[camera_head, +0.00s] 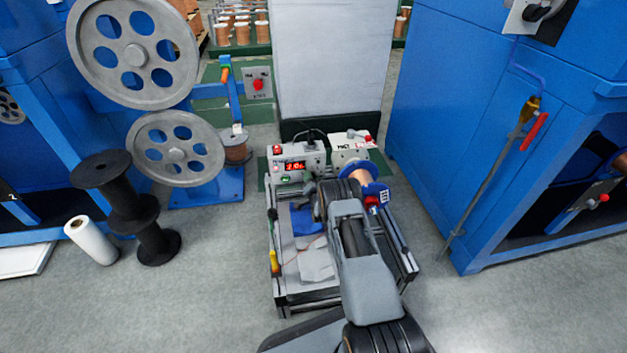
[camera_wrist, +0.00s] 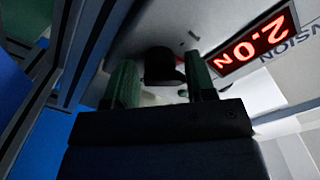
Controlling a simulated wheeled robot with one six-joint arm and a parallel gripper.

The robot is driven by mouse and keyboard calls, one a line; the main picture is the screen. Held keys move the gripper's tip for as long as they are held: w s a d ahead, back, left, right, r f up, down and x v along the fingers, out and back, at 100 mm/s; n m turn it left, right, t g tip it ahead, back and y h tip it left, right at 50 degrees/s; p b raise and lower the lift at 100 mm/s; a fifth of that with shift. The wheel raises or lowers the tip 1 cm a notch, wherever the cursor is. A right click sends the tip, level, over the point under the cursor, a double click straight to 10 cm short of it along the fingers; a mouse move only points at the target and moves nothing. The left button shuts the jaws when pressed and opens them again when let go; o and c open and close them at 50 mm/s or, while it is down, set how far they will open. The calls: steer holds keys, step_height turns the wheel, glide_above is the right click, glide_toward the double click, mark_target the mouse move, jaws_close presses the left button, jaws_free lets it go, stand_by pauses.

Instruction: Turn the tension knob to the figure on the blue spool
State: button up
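The tension unit (camera_head: 299,163) is a light grey box on a cart, with a red display (camera_head: 293,166). In the wrist view the display (camera_wrist: 254,44) reads 2.0 N, upside down, beside partly visible lettering. The black tension knob (camera_wrist: 163,68) stands between the two green fingers of my gripper (camera_wrist: 161,82). The fingers are apart, one on each side of the knob; I cannot tell whether they touch it. The blue spool (camera_head: 376,170) with copper wire is right of the unit. Its white label (camera_head: 383,197) is too small to read. My arm hides the knob in the head view.
The cart's top (camera_head: 313,262) holds papers and a blue item. Large grey pulleys (camera_head: 134,52) and black reels (camera_head: 122,195) stand at left. A blue machine (camera_head: 455,130) stands close at right. Grey floor is open in front.

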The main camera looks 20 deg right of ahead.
steer(key=shift+s, duration=0.1)
steer(key=c, duration=0.6)
steer(key=shift+d+f, duration=0.1)
steer(key=shift+m, duration=0.3)
steer(key=m, duration=0.3)
steer(key=shift+s+d+f+m, duration=0.1)
steer(key=shift+d+m, duration=0.1)
steer(key=shift+m, duration=0.1)
steer(key=m, duration=0.3)
steer(key=shift+a+f, duration=0.15)
steer(key=shift+a, duration=0.05)
steer(key=shift+c, duration=0.8)
steer(key=m, duration=0.5)
steer(key=shift+a, duration=0.4)
steer(key=shift+m, duration=1.5)
steer(key=shift+w+r+m, duration=0.2)
steer(key=shift+r+m, duration=0.1)
steer(key=shift+m, duration=0.1)
